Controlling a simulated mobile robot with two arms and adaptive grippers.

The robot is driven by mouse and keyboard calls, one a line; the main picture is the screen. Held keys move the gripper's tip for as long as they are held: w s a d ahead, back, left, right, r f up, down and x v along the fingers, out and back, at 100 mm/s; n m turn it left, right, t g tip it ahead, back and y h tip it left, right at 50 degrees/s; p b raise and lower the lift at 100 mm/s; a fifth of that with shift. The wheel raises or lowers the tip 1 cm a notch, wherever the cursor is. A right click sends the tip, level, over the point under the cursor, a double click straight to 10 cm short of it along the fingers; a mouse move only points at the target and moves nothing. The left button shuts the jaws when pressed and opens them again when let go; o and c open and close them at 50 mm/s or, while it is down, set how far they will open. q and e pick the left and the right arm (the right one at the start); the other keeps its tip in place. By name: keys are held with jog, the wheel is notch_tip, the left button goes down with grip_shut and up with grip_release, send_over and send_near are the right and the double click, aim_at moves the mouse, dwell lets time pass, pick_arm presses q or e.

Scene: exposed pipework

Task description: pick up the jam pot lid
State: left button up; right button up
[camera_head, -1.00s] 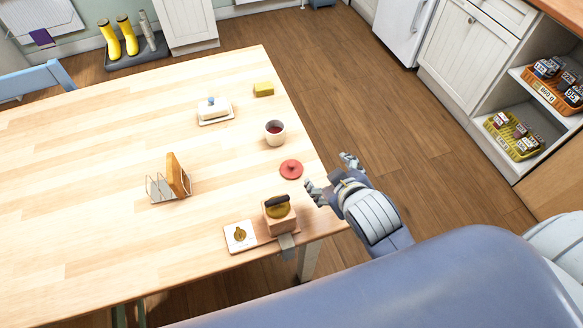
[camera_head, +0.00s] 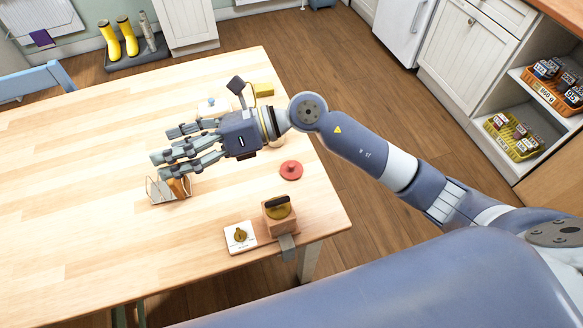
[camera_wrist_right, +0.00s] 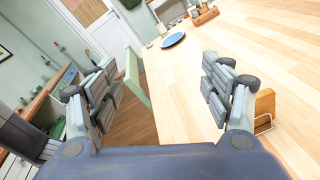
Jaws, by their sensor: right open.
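The jam pot lid (camera_head: 291,170), a flat red disc with a small knob, lies on the wooden table near its right edge. My right gripper (camera_head: 166,148) is open and empty above the table, its fingers pointing left over the toast rack. The lid is to the right of its palm, under and in front of my forearm, and nothing touches it. In the right wrist view, the two sets of fingers (camera_wrist_right: 159,65) stand wide apart with nothing between them; the lid is not in that view. The jam pot is hidden behind my right wrist. My left gripper is not in view.
A toast rack (camera_head: 157,192) with toast is below my fingers. A butter dish (camera_head: 207,106) and yellow block (camera_head: 263,89) are behind the arm. The table's left is clear.

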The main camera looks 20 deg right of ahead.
jog(key=w+d+f+n+g+h, duration=0.1)
jog(key=w+d+f+n+h, duration=0.15)
jog(key=d+f+h, duration=0.5)
jog(key=n+h, duration=0.2)
jog(key=h, duration=0.5)
send_over(292, 164)
notch_tip(292, 164, down, 6)
jog(key=shift+w+d+f+h, duration=0.1)
jog(key=shift+d+f+h, duration=0.15)
jog(key=f, duration=0.3)
jog(key=f+p, duration=0.1)
jog(key=shift+a+f, duration=0.3)
notch_tip(292, 164, down, 5)
jog(key=shift+r+p, duration=0.1)
jog(key=shift+p, duration=0.7)
jog(key=shift+f, duration=0.35)
jog(key=c, duration=1.2)
